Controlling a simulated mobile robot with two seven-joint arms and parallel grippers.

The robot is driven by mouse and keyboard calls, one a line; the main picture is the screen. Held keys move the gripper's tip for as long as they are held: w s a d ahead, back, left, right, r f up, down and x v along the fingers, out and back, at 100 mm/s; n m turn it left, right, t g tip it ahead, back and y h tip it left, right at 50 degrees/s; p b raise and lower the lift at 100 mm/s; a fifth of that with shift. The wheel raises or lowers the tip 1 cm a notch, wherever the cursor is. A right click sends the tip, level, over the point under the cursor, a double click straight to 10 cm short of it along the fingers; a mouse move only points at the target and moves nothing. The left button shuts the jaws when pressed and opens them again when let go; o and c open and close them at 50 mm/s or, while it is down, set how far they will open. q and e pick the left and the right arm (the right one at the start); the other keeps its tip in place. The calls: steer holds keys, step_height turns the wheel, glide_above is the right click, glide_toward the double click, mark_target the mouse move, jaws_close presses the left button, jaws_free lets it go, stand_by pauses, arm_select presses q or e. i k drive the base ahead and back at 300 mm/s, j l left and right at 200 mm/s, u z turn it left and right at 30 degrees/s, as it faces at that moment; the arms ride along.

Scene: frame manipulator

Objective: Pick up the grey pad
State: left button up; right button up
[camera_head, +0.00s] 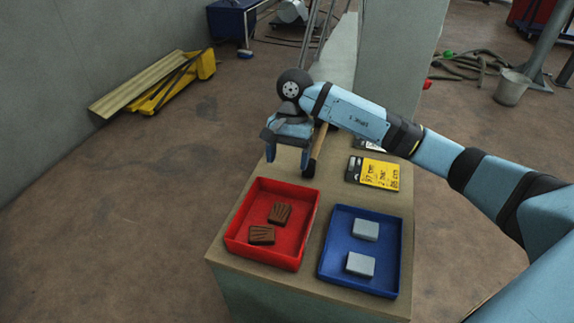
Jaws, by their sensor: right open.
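Two grey pads lie in the blue tray (326,271) at the right front of the bench: one grey pad (366,230) towards the back and another grey pad (360,264) nearer the front. My right gripper (288,157) is open and empty. It hangs above the far left part of the bench, behind the red tray and apart from the pads, with its fingers pointing down. My left gripper is not in view.
A red tray (236,247) with two brown grooved blocks (280,213) stands left of the blue tray. A yellow and black item (380,173) lies behind the blue tray. A wooden-handled tool (317,147) is beside my right gripper. The bench (226,236) edge is close to the red tray.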

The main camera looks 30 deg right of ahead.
mark_target(364, 228)
steer(key=k, duration=1)
